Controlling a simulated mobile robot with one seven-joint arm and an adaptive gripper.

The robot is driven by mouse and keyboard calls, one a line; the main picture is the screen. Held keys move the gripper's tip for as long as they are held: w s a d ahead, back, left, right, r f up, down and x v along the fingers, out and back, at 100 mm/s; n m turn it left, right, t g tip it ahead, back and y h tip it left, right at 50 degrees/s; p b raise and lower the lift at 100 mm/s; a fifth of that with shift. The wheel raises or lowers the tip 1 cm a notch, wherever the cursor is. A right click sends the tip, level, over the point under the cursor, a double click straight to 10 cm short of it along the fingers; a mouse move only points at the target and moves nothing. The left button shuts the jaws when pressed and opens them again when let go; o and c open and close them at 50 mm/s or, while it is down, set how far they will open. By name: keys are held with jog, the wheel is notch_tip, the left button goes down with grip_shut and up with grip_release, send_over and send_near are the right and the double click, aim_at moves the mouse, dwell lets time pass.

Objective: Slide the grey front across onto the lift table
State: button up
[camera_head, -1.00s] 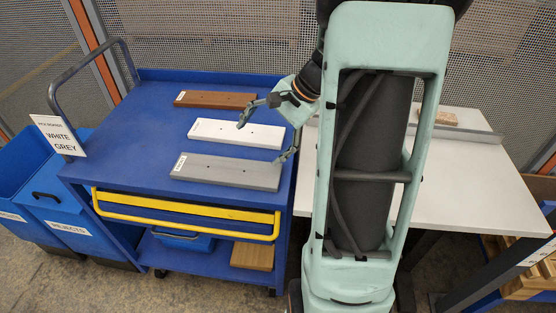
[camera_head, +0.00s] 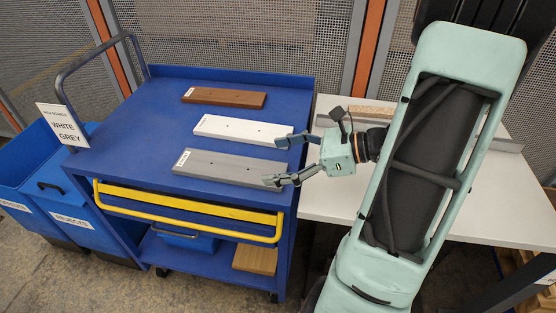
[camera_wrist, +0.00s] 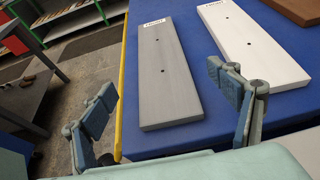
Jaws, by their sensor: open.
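The grey front (camera_head: 228,168) lies flat on the blue cart top (camera_head: 140,135), nearest the cart's front edge. In the wrist view the grey front (camera_wrist: 168,75) stands ahead, between the spread fingers. My gripper (camera_head: 279,160) is open and empty at the right end of the grey front; whether a fingertip touches it, I cannot tell. The gripper also shows in the wrist view (camera_wrist: 165,105). The white lift table (camera_head: 325,195) is to the right of the cart, partly hidden behind my arm.
A white front (camera_head: 240,130) and a brown front (camera_head: 225,97) lie behind the grey one. A sign (camera_head: 64,125) reads WHITE GREY. A wooden piece (camera_head: 372,111) lies at the back of the lift table. Blue reject bins (camera_head: 65,190) stand at the left.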

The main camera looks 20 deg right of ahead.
aim_at(231, 166)
jog(key=shift+w+a, duration=0.1)
jog(key=b+x, duration=0.2)
jog(key=x, duration=0.8)
jog(key=shift+w+a+f, duration=0.15)
jog(key=shift+a+f, duration=0.05)
jog(key=shift+c, duration=0.7)
